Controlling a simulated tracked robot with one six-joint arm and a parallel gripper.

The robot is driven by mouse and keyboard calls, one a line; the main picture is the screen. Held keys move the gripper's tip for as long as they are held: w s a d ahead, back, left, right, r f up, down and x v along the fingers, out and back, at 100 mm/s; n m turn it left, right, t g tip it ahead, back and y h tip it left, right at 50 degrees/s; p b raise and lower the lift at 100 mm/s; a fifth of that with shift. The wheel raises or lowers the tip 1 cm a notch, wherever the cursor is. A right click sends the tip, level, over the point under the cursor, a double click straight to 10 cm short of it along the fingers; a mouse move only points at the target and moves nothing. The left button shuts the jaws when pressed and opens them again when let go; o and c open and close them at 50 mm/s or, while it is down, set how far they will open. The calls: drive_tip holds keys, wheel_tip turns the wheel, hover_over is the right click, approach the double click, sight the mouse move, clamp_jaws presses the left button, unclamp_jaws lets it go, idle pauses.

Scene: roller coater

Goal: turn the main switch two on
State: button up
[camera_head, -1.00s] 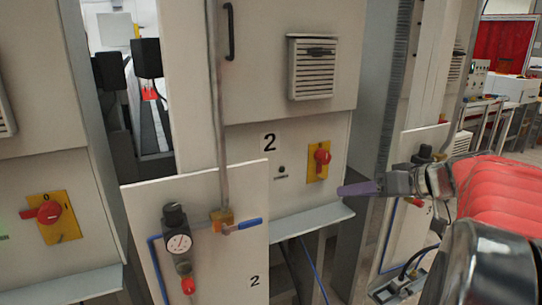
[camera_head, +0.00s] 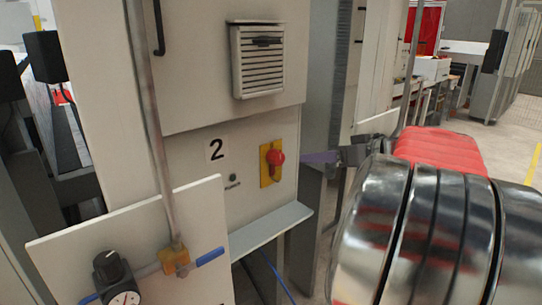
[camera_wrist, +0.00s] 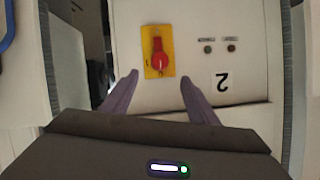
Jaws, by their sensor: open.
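The main switch two is a red rotary knob (camera_head: 276,158) on a yellow plate (camera_head: 265,176), on the pale cabinet front to the right of a label "2" (camera_head: 215,150). In the wrist view the red knob (camera_wrist: 159,62) shows on its yellow plate, with the label upside down to its right. My gripper (camera_head: 312,158) is open, to the right of the switch in the head view. In the wrist view its two purple fingers (camera_wrist: 157,84) stand apart, with the knob beyond and between them. I see no contact with the knob.
A vent (camera_head: 258,62) sits above the switch and a grey ledge (camera_head: 270,230) juts out below it. A panel with a gauge (camera_head: 122,298), a pipe and a blue-handled valve (camera_head: 178,260) stands in front at the lower left. Open floor (camera_head: 500,150) lies at the right.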

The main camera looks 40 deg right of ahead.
sight(281, 158)
drive_tip(key=shift+w+d, duration=0.1)
drive_tip(key=shift+w, duration=0.05)
drive_tip(key=x, duration=1.4)
drive_tip(key=shift+c, duration=0.2)
drive_tip(key=c, duration=1)
